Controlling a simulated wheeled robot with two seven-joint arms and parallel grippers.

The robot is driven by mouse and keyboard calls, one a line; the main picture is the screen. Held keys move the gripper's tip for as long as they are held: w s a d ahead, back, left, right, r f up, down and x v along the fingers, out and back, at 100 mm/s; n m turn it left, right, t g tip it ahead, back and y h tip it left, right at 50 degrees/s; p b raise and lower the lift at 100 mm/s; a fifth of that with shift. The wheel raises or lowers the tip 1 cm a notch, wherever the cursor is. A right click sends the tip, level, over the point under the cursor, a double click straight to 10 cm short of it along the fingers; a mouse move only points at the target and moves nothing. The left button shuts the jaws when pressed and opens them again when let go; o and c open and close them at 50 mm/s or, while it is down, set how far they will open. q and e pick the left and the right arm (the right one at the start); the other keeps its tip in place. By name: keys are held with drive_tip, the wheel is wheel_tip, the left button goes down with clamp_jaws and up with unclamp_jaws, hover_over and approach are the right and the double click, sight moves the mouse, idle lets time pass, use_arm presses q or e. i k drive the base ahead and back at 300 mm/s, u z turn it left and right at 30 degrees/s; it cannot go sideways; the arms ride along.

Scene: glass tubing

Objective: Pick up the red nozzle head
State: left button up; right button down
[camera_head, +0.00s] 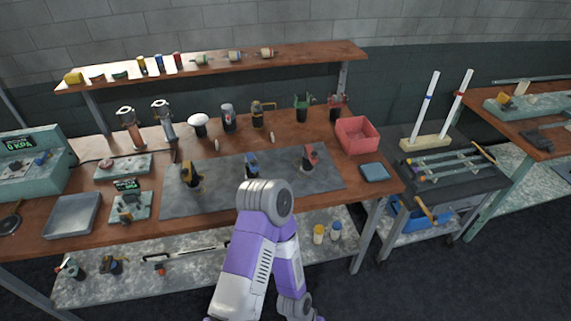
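A red nozzle head (310,155) with dark parts stands near the right end of the grey mat (222,194) on the workbench. A similar blue head (252,163) stands at the mat's middle, and a yellow and black one (191,172) at its left. Another red-topped tool (337,102) stands at the back right of the bench, beside a green one (303,101). One purple and white arm of mine rises from the bottom middle and covers the mat's front edge. Neither gripper shows.
A red bin (357,136) and a blue-grey pad (375,172) lie right of the mat. A metal tray (73,215) sits at left. A raised shelf (218,65) runs along the back. A cart with glass tubes (445,165) stands at right.

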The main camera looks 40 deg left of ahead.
sight(308, 168)
drive_tip(key=u, duration=1)
drive_tip(key=i, duration=0.3)
